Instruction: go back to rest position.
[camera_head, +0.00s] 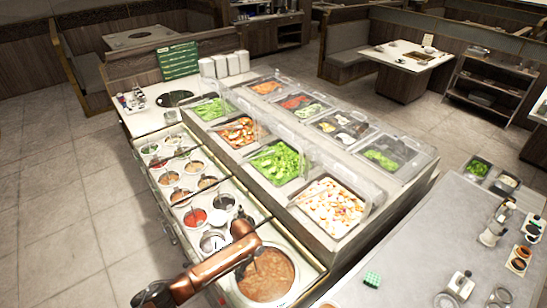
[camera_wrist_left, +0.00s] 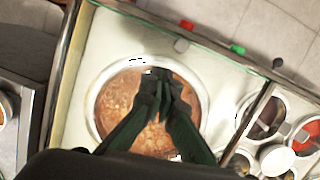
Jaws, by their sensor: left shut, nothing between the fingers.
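My left arm (camera_head: 215,264), copper-coloured, reaches in from the lower left to the near end of the sauce counter. My left gripper (camera_wrist_left: 158,92) is shut and empty, its dark fingers together over the large round pot of reddish-brown soup (camera_wrist_left: 110,100) in the left wrist view. In the head view the same pot (camera_head: 268,276) sits at the counter's near end, partly behind the arm. I cannot tell how high the fingertips are above the soup. My right gripper is not in view.
Small sauce wells (camera_head: 195,217) with ladles line the counter beyond the pot. Glass-covered food trays (camera_head: 333,207) stand to its right. A grey counter (camera_head: 420,250) with jars and bowls is at lower right. Open tiled floor (camera_head: 60,200) lies on the left.

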